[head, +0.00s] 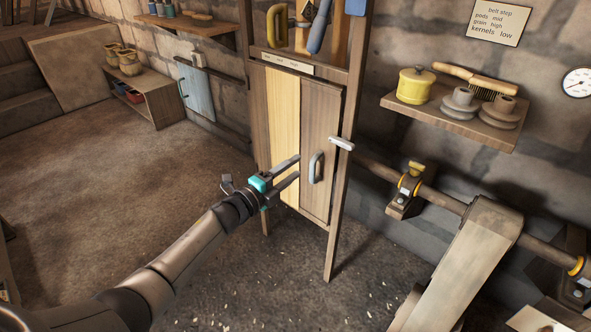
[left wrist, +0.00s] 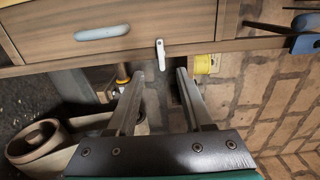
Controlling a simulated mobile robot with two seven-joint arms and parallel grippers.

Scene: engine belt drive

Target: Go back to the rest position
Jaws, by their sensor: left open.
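My left gripper (head: 287,170) is open and empty in front of the wooden cabinet (head: 335,220). Its two fingers also show in the left wrist view (left wrist: 160,75), spread with nothing between them. The cabinet door (head: 317,140) has a grey handle (head: 316,167) and looks closed. A pale latch (head: 341,143) sits on the cabinet's right post, and it also shows in the left wrist view (left wrist: 160,54). My fingertips appear left of the handle, apart from it. My right gripper is not in view.
A shaft (head: 440,199) with a belt-covered pulley (head: 480,230) stands at right. A wall shelf (head: 455,122) holds a yellow pot (head: 416,85), a brush (head: 477,80) and grey pulleys. A low shelf (head: 155,105) stands at back left. The floor (head: 130,170) at left is clear.

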